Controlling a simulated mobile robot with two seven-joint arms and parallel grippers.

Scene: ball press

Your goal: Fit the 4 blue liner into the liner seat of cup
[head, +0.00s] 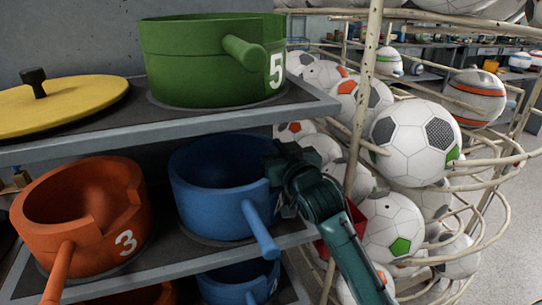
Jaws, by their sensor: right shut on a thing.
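A blue pot-shaped vessel (211,207) stands on the middle shelf, upright, with its handle pointing toward me and to the right. The gripper covers that part of the rim and wall. A dark round base shows around the foot of the blue liner; I cannot tell whether it is the seat of the cup or how fully the liner sits in it. My left gripper is not in view.
An orange pot marked 3 (82,219) stands close left. A green pot marked 5 (205,72) and a yellow lid (58,106) are on the upper shelf (185,130). More pots sit below. A rack of footballs (415,143) stands close on the right.

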